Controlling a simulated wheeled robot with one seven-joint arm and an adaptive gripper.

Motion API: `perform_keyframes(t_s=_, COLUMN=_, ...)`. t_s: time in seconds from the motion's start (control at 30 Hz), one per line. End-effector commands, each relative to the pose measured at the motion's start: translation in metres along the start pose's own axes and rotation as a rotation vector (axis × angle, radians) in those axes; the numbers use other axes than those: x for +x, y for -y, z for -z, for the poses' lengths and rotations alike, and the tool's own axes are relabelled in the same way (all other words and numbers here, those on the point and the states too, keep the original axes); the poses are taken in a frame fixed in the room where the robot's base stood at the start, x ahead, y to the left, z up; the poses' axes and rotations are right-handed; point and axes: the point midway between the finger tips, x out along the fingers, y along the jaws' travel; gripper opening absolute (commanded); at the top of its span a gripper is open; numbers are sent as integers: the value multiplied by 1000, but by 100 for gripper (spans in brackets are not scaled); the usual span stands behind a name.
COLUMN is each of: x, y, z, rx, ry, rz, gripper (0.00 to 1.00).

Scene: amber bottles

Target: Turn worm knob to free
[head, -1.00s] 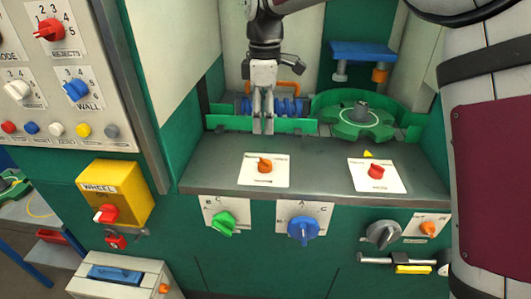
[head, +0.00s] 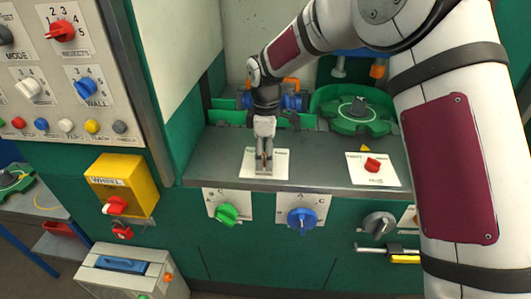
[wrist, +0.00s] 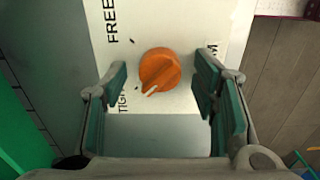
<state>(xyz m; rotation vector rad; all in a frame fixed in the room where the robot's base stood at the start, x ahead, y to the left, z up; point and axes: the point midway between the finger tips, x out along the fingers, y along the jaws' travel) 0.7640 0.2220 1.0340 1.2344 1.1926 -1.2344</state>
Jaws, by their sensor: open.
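The orange worm knob (wrist: 160,70) sits on a white label plate (wrist: 190,27) in the wrist view. The word FREE shows at the plate's upper left, and partly hidden lettering shows lower left and right. The knob's white pointer line points to the lower left, toward the lettering that begins TIG. My gripper (wrist: 163,100) is open, with one green-padded finger on each side of the knob and gaps between. In the head view my gripper (head: 264,168) is over the plate (head: 280,163) and hides most of the knob.
A red knob (head: 372,165) on its own plate is to the right on the grey shelf (head: 320,172). Behind are the blue worm (head: 292,102) and a green wheel (head: 358,117). Green (head: 227,214) and blue (head: 302,219) knobs are on the front panel below.

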Motion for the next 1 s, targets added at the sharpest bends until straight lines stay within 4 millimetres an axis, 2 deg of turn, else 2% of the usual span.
perform_keyframes(t_s=0.2, x=0, y=0, z=0, rx=0, ry=0, rz=0, gripper=52)
perform_keyframes(t_s=0.4, x=0, y=0, z=0, rx=0, ry=0, rz=0, gripper=6)
perform_keyframes(t_s=0.77, x=0, y=0, z=0, rx=34, ry=0, rz=0, gripper=5)
perform_keyframes(t_s=1.0, x=1, y=0, z=0, rx=168, ry=0, rz=1, gripper=5)
